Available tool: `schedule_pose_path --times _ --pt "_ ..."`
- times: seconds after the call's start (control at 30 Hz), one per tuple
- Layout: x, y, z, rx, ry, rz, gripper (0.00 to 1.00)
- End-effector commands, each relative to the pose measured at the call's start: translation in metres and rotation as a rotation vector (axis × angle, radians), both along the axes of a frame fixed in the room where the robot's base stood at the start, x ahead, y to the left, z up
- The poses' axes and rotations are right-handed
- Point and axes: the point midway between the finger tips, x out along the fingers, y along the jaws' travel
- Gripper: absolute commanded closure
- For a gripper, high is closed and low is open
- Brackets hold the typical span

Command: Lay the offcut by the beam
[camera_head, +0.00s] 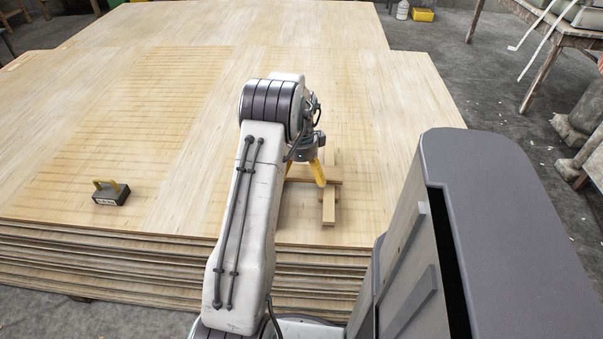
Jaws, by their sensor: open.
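Two pale wooden pieces lie on the veneer stack (130,120), partly behind my gripper (316,172). One piece (329,208) runs toward the front edge of the stack. The other piece (299,174) runs left to right and seems to cross it. I cannot tell for sure which is the offcut and which the beam, or whether one rests on the other. My gripper has yellow fingers and is open, pointing down close over the crossing. My arm hides part of the left-to-right piece and the gripper's left side.
A dark block with a yellow handle (111,193) stands on the stack at the left. The stack's layered front edge (100,255) is near me. A table (570,35) and round posts are at the right. The stack top left of my arm is mostly clear.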

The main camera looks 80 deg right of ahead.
Motion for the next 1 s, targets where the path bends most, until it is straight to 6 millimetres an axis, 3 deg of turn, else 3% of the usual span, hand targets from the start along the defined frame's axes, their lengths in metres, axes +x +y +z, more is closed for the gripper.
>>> schedule_pose_path --times 0.27,0.7,1.0 --pt "0.000 0.000 0.019 -0.002 0.000 0.000 0.00" --pt "0.000 0.001 0.095 -0.003 0.000 0.000 0.00" --pt "0.000 0.002 0.126 -0.001 0.000 0.000 0.00"
